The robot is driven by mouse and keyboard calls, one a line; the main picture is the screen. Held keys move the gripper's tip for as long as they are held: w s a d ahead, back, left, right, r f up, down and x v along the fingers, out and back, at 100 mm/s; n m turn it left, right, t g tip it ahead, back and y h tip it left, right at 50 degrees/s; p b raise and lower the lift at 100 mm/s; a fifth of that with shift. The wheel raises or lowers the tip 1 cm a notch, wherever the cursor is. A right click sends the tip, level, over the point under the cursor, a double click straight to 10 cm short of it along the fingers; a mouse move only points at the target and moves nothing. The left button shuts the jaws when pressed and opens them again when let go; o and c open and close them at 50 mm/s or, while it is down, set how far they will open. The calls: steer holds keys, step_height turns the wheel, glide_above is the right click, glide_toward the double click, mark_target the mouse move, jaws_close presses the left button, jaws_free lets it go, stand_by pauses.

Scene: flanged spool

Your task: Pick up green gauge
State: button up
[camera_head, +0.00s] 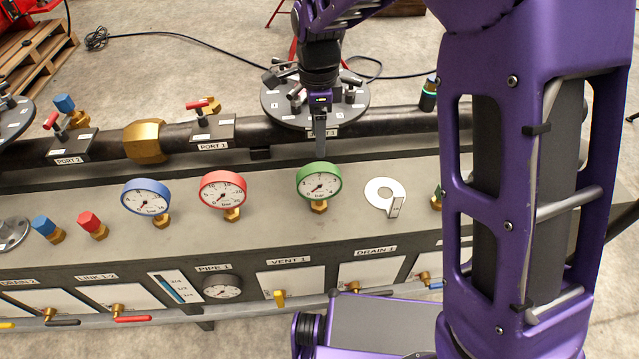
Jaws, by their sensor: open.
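The green gauge (319,181) has a green rim, a white dial and a brass fitting below it. It stands on the grey bench top, right of the red gauge. My gripper (320,155) points down just behind and above the green gauge, with its fingers close to the top of the green rim. Only a narrow side of the fingers shows, and nothing is seen held between them. I cannot tell whether the fingers touch the rim.
A red gauge (223,190) and a blue gauge (146,197) stand to the left. A black pipe (390,121) with a round flange (279,108) runs behind. My purple arm covers the right side.

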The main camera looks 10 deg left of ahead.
mark_target(319, 177)
step_height(319, 177, down, 7)
steer(key=shift+f+b, duration=0.1)
steer(key=shift+b, duration=0.4)
steer(key=shift+s+d+f+b, duration=0.15)
steer(key=shift+f+b, duration=0.1)
steer(key=shift+f, duration=1.1)
steer(key=shift+s+a+f+b, duration=0.1)
steer(key=shift+f+b, duration=0.1)
steer(key=shift+f, duration=1.1)
jaws_close()
